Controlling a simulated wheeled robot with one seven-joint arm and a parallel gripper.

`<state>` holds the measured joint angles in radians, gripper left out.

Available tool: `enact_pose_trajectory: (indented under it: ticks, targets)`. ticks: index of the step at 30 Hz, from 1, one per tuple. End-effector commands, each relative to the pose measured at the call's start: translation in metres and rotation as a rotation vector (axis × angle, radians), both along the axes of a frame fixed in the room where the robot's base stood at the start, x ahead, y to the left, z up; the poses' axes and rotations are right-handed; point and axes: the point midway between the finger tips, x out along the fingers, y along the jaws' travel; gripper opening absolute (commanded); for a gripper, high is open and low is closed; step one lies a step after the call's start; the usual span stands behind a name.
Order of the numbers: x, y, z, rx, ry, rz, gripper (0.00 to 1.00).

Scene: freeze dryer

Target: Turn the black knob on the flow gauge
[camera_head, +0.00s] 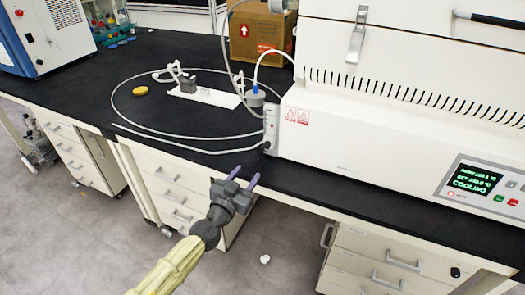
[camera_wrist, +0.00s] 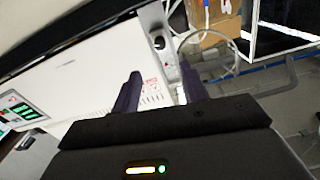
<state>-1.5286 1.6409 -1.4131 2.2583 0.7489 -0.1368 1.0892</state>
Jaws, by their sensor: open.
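The flow gauge (camera_head: 270,124) is a slim upright piece at the left end of the white freeze dryer, with a tube attached. Its black knob (camera_head: 267,146) is small and low on the gauge, just above the bench top. In the wrist view the gauge (camera_wrist: 171,62) lies between and beyond my fingers, with a dark knob (camera_wrist: 160,43) on it. My gripper (camera_head: 246,176) is open and empty, in front of the bench edge, below and left of the knob and apart from it. Its two dark fingers show in the wrist view (camera_wrist: 161,80).
The freeze dryer (camera_head: 370,140) fills the right of the black bench (camera_head: 150,70). A white tube (camera_head: 135,122) loops over the bench left of the gauge. A cardboard box (camera_head: 255,40) stands behind. White drawers (camera_head: 375,262) sit below; space in front of the bench is open.

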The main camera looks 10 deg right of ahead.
Motion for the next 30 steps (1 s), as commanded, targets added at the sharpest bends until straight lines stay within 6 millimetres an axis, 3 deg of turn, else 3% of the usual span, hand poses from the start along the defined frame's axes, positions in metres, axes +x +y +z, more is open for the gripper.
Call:
enact_pose_trajectory:
  ticks: [21, 30]
  targets:
    - [0.089, -0.066, 0.000, 0.001, 0.000, -0.002, 0.44]
    - [0.100, -0.073, 0.000, 0.001, -0.001, 0.001, 0.44]
